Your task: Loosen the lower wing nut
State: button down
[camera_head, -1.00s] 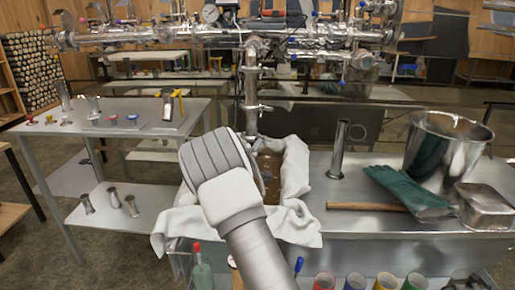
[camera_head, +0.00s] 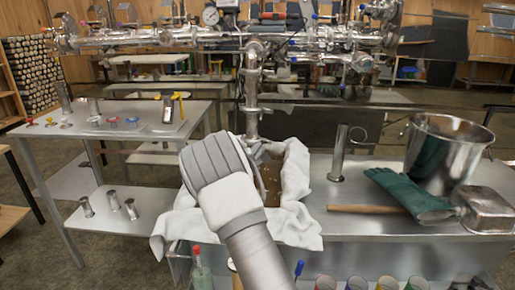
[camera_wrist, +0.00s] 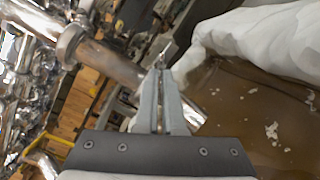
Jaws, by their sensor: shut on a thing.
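A vertical steel pipe (camera_head: 252,100) comes down from the pipework, just beyond my arm. In the wrist view a flanged pipe end (camera_wrist: 72,42) shows at upper left. My gripper (camera_wrist: 160,76) has its two fingers close together. A small shiny metal piece, apparently the lower wing nut (camera_wrist: 163,54), shows at the fingertips; its wings are mostly hidden between them. In the head view my arm's wrist covers much of this spot, and the fingers cannot be made out clearly there.
A white cloth (camera_head: 295,178) drapes over a box holding brown liquid with pale bits (camera_wrist: 268,130), below the pipe. A side table (camera_head: 90,145) stands left.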

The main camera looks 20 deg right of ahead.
jog(key=shift+n+p, duration=2.45)
jog(key=shift+n, duration=2.25)
jog(key=shift+f, duration=0.1)
jog(key=shift+d, duration=0.1)
jog(key=c, duration=1)
grip_release()
jog(key=shift+s, duration=0.1)
jog(key=p+v, duration=0.3)
jog(key=v, duration=1.4)
jog(key=shift+s+p, duration=0.15)
jog(key=shift+p, duration=0.15)
